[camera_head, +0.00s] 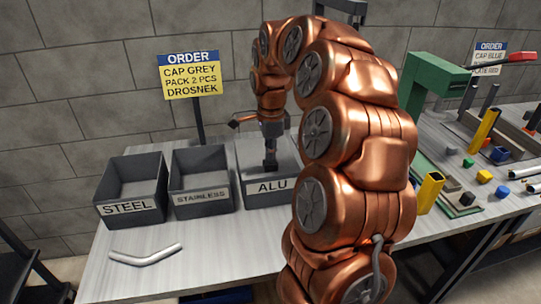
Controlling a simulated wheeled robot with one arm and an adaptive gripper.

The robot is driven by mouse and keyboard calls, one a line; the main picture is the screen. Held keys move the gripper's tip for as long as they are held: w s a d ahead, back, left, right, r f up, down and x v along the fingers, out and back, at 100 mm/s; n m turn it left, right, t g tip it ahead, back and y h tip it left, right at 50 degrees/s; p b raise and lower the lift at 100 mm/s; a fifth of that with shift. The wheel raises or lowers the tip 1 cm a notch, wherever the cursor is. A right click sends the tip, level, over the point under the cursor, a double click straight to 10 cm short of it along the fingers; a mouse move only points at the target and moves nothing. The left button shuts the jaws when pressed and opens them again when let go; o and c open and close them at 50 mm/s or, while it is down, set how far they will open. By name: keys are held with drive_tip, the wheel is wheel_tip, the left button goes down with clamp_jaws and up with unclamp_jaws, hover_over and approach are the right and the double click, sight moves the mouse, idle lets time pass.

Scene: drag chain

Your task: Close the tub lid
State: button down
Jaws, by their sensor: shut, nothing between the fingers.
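Three grey tubs stand in a row on the workbench: the STEEL tub (118,222), the STAINLESS tub (195,210) and the ALU tub (262,202). The STEEL and STAINLESS tubs are open at the top, and I see into them. My gripper (270,168) is shut and empty, pointing down over the ALU tub. I cannot tell whether it touches the tub or is inside its rim. My copper arm hides the right side of the ALU tub. No lid can be made out clearly.
A bent light metal tube (146,255) lies in front of the STEEL tub. An order sign (191,78) stands behind the tubs. A green machine (432,82), yellow blocks and small coloured parts crowd the right side.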

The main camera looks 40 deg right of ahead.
wheel_tip(320, 180, up, 13)
drive_tip(key=b, duration=0.1)
drive_tip(key=shift+r, duration=0.2)
idle(0.5)
drive_tip(key=shift+a, duration=0.1)
drive_tip(key=s+a+f+n+p, duration=0.2)
drive_tip(key=s+a+n, duration=0.35)
drive_tip(key=a, duration=0.25)
drive_tip(key=s+a+f+n+p, duration=0.1)
drive_tip(key=s+a+n, duration=0.3)
drive_tip(key=a+n, duration=0.3)
drive_tip(key=s+a+f+n+p, duration=0.1)
drive_tip(key=s+a+f+n, duration=0.1)
drive_tip(key=s, duration=0.4)
drive_tip(key=s+a+f+n+g+p, duration=0.1)
drive_tip(key=s+a+f+n, duration=0.2)
drive_tip(key=s+f+n, duration=0.1)
drive_tip(key=s+a+f+n+g+p, duration=0.1)
drive_tip(key=s+a+f+n, duration=0.1)
drive_tip(key=s, duration=0.6)
drive_tip(key=f+n, duration=0.1)
drive_tip(key=n, duration=0.1)
drive_tip(key=shift+s+a+f+n, duration=0.25)
drive_tip(key=shift+f+n, duration=0.05)
drive_tip(key=shift+n, duration=0.05)
